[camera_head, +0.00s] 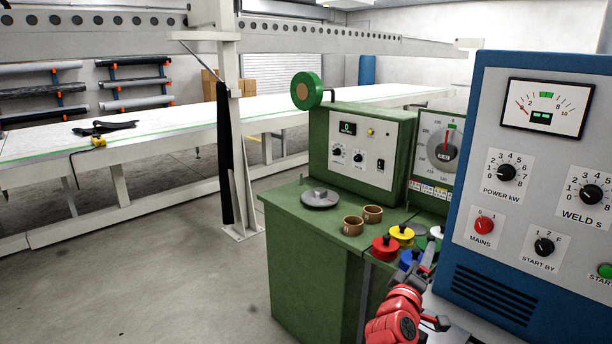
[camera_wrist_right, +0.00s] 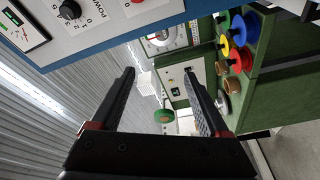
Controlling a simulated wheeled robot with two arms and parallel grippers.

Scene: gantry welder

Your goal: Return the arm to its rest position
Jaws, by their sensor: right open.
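My right gripper (camera_head: 428,262) is low at the right of the head view, in front of the blue and grey control panel (camera_head: 468,252). Its red wrist shows below it. In the right wrist view the two dark fingers of the right gripper (camera_wrist_right: 160,98) stand wide apart, with nothing between them. The panel (camera_wrist_right: 110,32) fills the top of that view, close to the fingers. My left gripper is not in the head view.
A green bench (camera_head: 310,262) carries a green control box (camera_head: 350,150), a grey disc, two brown cups and several coloured knobs (camera_head: 384,246). A long white gantry table (camera_head: 40,150) stands behind. The grey floor (camera_head: 190,290) at left is clear.

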